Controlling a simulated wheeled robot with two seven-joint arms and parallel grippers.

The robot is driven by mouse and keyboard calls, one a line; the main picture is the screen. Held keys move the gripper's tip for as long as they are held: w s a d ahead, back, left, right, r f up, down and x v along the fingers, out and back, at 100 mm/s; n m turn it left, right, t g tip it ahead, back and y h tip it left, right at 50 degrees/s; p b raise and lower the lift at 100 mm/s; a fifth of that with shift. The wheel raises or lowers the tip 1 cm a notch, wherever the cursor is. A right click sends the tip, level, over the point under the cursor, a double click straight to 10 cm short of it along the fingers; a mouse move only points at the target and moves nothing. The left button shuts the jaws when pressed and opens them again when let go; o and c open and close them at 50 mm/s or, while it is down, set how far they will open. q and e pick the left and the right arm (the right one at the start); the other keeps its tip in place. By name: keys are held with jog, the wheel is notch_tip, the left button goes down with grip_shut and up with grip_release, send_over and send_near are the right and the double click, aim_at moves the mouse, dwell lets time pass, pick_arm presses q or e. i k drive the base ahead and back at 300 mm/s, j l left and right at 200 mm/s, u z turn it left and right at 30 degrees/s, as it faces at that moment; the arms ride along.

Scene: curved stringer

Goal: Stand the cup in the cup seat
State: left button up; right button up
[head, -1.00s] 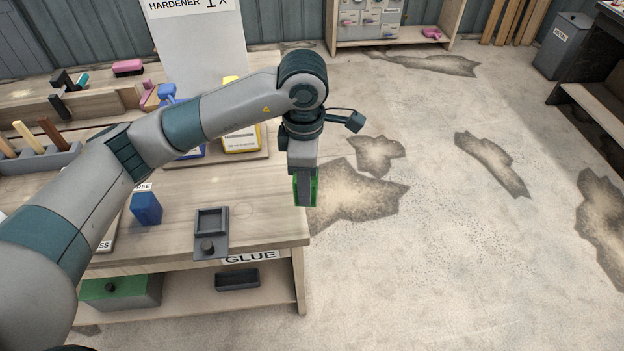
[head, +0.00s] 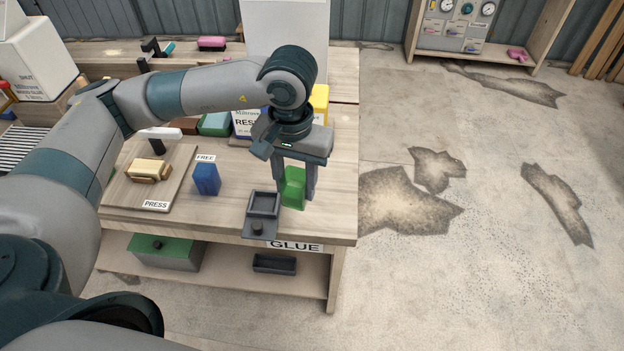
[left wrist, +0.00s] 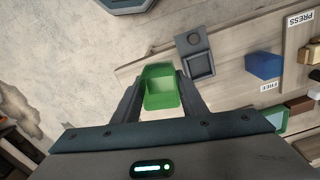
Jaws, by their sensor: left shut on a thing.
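My left gripper (head: 296,185) is shut on a green cup (head: 293,188), which hangs upright between the fingers. In the left wrist view the cup (left wrist: 161,88) shows its open top between the two fingers. The cup seat appears to be the dark square tray with a round knob (head: 263,204) at the front edge of the bench; it also shows in the left wrist view (left wrist: 200,65). The cup is just right of this seat in the head view, apart from it, and the seat looks empty. My right gripper is in neither view.
A blue block (head: 206,179) stands by the FREE label, left of the seat. A board (head: 172,185) marked PRESS holds a tan block. The lower shelf holds a green-topped box (head: 165,252) and a dark tray (head: 275,263). Open floor lies right of the bench.

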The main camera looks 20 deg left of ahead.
aim_at(264, 205)
jog(key=i+l, duration=0.6)
jog(key=l, duration=0.25)
jog(key=i+l, duration=0.3)
jog(key=l+u, duration=0.15)
jog(key=u, duration=1.65)
